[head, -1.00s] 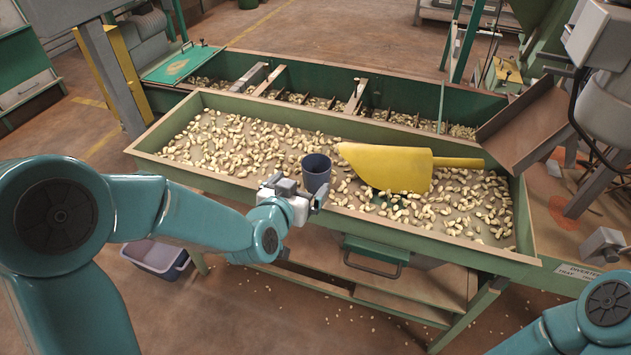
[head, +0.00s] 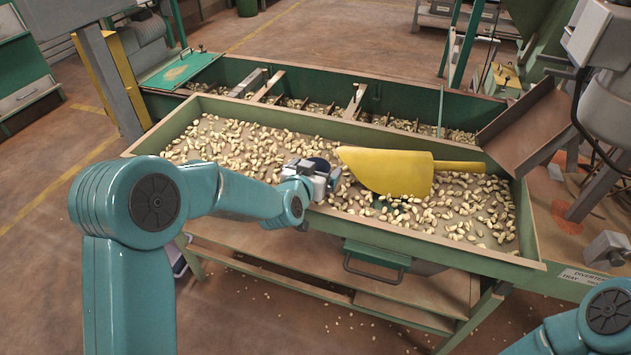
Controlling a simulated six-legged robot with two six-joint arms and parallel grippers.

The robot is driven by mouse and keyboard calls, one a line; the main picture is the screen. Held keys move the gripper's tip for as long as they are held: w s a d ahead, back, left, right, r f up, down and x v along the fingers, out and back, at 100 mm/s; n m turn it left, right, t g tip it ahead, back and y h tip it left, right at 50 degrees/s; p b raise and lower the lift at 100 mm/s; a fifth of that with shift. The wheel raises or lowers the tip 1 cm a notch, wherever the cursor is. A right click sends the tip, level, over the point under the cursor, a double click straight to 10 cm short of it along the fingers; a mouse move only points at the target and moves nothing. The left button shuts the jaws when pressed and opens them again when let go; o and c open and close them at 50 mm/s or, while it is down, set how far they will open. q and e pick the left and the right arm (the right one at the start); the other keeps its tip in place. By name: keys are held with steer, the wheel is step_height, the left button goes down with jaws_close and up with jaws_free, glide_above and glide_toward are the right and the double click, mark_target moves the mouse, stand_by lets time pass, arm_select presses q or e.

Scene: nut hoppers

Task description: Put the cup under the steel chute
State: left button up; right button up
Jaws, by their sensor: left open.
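The dark blue-grey cup (head: 319,164) stands among the nuts in the green-sided tray (head: 165,141), just left of the yellow scoop. My left gripper (head: 322,178) is open at the cup's near side and hides most of its body; only the dark top shows. Whether both fingers flank the cup is too small to tell. A sloping chute (head: 525,125) of brownish metal stands at the tray's right end, apart from the cup.
A yellow scoop (head: 385,170) lies on the nuts, right beside the cup, with its handle pointing right. Nuts cover much of the tray. A divided green trough (head: 390,85) runs behind it. A grey machine (head: 605,100) with a black cable rises beside the chute.

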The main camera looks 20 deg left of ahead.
arm_select(q)
steer(key=c, duration=1)
